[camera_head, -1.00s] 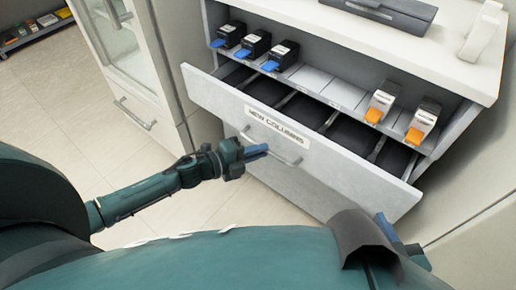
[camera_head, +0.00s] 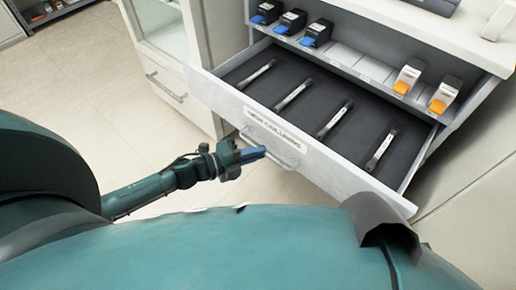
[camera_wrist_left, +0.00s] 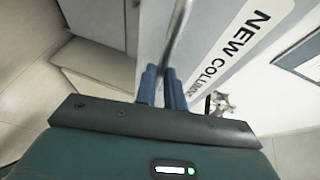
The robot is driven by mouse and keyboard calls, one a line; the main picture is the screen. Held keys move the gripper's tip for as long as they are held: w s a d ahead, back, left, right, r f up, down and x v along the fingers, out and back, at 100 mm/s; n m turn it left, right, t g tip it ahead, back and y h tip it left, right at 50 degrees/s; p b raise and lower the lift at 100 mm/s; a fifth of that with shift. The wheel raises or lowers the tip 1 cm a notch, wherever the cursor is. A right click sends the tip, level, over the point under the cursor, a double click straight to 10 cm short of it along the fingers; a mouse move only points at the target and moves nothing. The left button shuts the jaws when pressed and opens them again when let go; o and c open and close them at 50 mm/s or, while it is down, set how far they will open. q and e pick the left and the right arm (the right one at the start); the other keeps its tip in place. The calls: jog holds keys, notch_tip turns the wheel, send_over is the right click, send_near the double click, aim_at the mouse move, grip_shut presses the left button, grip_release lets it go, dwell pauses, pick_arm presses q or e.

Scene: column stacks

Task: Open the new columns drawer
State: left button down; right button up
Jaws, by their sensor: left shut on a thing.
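The drawer labelled NEW COLUMNS (camera_head: 312,158) is pulled well out of the white cabinet. Its dark interior shows several slim silver-and-black columns (camera_head: 333,119) lying in it. My left gripper (camera_head: 262,152) is at the drawer's front; in the left wrist view its blue fingers (camera_wrist_left: 162,88) are shut on the metal bar handle (camera_wrist_left: 178,38). The label also shows in the left wrist view (camera_wrist_left: 228,50). My right gripper cannot be made out in the head view.
Above the drawer, a shelf holds several black-and-blue units (camera_head: 292,21) at left and two white-and-orange units (camera_head: 443,97) at right. A white cabinet with a handle (camera_head: 166,87) stands to the left. Pale floor (camera_head: 90,110) is free at left.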

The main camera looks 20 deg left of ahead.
pick_arm(q)
jog(key=shift+s, duration=0.1)
pick_arm(e)
jog(key=shift+s, duration=0.1)
pick_arm(q)
jog(key=c, duration=1.5)
grip_release()
pick_arm(e)
jog(key=shift+a, duration=0.1)
